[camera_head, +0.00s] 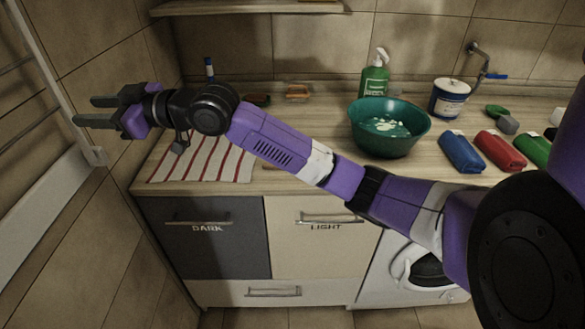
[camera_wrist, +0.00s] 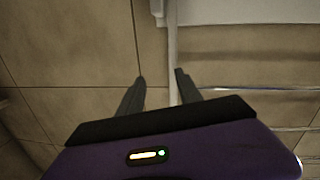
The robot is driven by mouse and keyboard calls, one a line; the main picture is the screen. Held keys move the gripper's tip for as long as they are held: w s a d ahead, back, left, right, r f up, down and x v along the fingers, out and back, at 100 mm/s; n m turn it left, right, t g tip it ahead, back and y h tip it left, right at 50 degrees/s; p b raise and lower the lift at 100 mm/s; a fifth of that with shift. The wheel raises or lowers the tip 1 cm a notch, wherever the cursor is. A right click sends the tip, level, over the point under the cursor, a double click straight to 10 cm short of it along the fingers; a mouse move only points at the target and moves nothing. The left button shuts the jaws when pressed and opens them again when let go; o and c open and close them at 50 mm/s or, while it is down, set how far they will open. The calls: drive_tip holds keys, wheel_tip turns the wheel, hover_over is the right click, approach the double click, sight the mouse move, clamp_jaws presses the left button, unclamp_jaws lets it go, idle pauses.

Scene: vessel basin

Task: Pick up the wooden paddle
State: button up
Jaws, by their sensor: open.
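I cannot make out a wooden paddle for certain in either view; my arm hides part of the worktop. A small wooden-looking block, perhaps a brush (camera_head: 297,92), lies at the back of the worktop (camera_head: 290,185). My gripper (camera_head: 84,110) is open and empty, far left of the worktop and pointing left toward the tiled wall. In the wrist view my gripper (camera_wrist: 160,78) shows two spread fingers with nothing between them but wall and a pale upright bar.
A striped cloth (camera_head: 205,160) lies below my forearm. A green basin (camera_head: 390,128) with foamy water, a soap bottle (camera_head: 374,80) and a tub (camera_head: 450,98) stand farther right. Blue (camera_head: 461,151), red (camera_head: 500,150) and green bundles lie beside them. A rail (camera_head: 60,105) runs along the left wall.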

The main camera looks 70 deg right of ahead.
drive_tip(key=s+d+f+g+h, duration=0.2)
drive_tip(key=s+d+f+g, duration=0.15)
drive_tip(key=d+f, duration=0.35)
drive_tip(key=s+d+f+g+h, duration=0.1)
drive_tip(key=s+d+f+g, duration=0.2)
drive_tip(key=d+f+g, duration=0.35)
drive_tip(key=s+d+f+g, duration=0.1)
drive_tip(key=s+d+g, duration=0.1)
drive_tip(key=s+d, duration=0.2)
drive_tip(key=s+d+f+m+g+h, duration=0.1)
drive_tip(key=s+d+f+g, duration=0.1)
drive_tip(key=s+d, duration=0.3)
drive_tip(key=s+d+f+g, duration=0.1)
drive_tip(key=s+d, duration=0.4)
drive_tip(key=s, duration=0.6)
drive_tip(key=shift+s+d+f+m+g+h, duration=0.1)
drive_tip(key=shift+m+g+h, duration=0.05)
drive_tip(key=shift+g, duration=0.3)
drive_tip(key=shift+s+d+f+m+g+h, duration=0.1)
drive_tip(key=shift+m+g+h, duration=0.05)
drive_tip(key=shift+g, duration=0.3)
drive_tip(key=shift+s+d+f+p, duration=0.1)
drive_tip(key=shift+f+p, duration=0.35)
drive_tip(key=shift+f, duration=3.25)
clamp_jaws()
